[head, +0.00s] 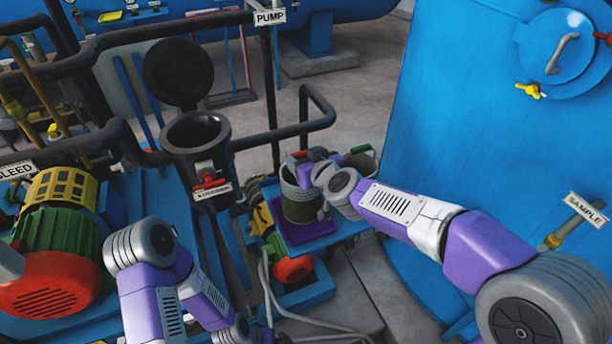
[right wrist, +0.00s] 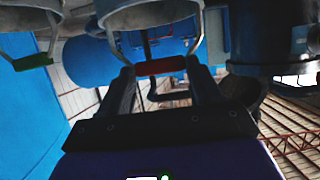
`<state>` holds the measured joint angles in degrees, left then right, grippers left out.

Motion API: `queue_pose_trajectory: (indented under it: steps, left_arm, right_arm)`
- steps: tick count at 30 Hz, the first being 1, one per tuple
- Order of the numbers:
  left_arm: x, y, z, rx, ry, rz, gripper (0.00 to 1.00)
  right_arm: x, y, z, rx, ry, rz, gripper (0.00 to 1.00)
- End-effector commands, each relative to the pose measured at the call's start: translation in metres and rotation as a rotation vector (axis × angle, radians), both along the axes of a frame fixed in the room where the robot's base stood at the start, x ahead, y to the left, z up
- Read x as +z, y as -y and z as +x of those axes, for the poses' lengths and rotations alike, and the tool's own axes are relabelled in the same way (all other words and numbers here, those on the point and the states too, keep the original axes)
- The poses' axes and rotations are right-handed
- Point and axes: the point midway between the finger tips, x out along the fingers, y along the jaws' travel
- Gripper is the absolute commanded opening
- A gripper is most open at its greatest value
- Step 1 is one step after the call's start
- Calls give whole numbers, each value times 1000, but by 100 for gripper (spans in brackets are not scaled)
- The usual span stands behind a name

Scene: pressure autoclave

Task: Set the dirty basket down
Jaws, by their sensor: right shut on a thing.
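The basket with the red handle (right wrist: 160,66) is a grey-green pail-like basket (head: 298,203), upright at or just above a purple tray (head: 308,236). I cannot tell whether its base touches the tray. My right gripper (head: 308,168) is shut on the red handle; in the right wrist view the fingers (right wrist: 162,78) stand on either side of it. The gripper and wrist hide part of the basket's rim and right side. A second basket with a green handle (head: 361,149) stands just behind and to the right. My left arm is low at left; its gripper is out of view.
A dark open vessel (head: 196,150) with its lid raised stands left of the basket. Black pipe rails (head: 318,118) run behind. A large blue tank (head: 430,110) rises at right. A green and red motor (head: 60,240) is at left.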

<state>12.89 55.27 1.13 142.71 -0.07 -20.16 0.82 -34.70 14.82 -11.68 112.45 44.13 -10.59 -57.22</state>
Motion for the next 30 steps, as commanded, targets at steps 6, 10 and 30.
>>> queue_pose_trajectory:
  steps: [6, 10, 30]
  left_arm:
    - [-24, 0, 0, 0, 0, 0, 100]
    - [-33, 0, 0, 0, 0, 0, 100]
    - [-33, 0, 0, 0, 1, 0, 100]
  right_arm:
    - [-25, 1, 0, -2, 3, 0, 0]
    - [-34, 0, 0, -1, 4, 0, 0]
    - [-37, 0, 0, 0, 0, 0, 89]
